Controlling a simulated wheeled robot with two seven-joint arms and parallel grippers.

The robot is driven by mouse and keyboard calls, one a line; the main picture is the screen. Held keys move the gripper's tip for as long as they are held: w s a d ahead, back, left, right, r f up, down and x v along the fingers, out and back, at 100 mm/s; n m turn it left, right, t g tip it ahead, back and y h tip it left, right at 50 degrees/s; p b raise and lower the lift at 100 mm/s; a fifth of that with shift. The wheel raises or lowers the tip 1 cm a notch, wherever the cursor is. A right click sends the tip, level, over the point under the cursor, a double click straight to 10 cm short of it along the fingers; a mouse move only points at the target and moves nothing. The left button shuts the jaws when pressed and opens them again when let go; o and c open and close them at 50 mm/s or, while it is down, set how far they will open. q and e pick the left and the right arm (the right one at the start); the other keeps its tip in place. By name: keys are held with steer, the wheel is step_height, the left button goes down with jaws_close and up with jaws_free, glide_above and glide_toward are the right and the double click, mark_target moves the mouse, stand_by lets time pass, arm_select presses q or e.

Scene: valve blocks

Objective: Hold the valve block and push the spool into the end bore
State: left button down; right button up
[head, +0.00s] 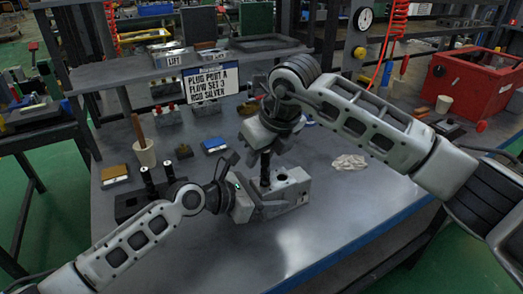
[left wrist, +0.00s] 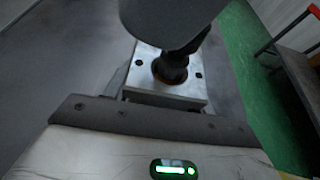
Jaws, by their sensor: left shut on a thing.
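The silver valve block (head: 295,187) stands on the table, with a dark round bore showing in its top. My left gripper (head: 262,208) is shut on the block from its left. The block's top face also shows in the left wrist view (left wrist: 194,92). A dark spool (head: 265,172) stands upright at the block's left end, under my right gripper (head: 266,148), which looks shut on its upper part. In the left wrist view the spool (left wrist: 172,68) meets a round bore in the block's face; how deep it sits is unclear.
A black rack (head: 128,205) with two dark upright spools stands at left. A sign (head: 210,82) reads "PLUG PORT A, FLOW SET 3, ROD SILVER". A beige cup (head: 145,154), small blocks, a crumpled cloth (head: 349,162) and a red toolbox (head: 470,85) stand around. The table's front right is clear.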

steer(key=shift+o, duration=0.2)
steer(key=shift+r, duration=0.15)
steer(key=shift+r, duration=0.3)
steer(key=v, duration=1.2)
steer(key=shift+r, duration=0.2)
arm_select(q)
steer(key=shift+c, duration=2.2)
jaws_free()
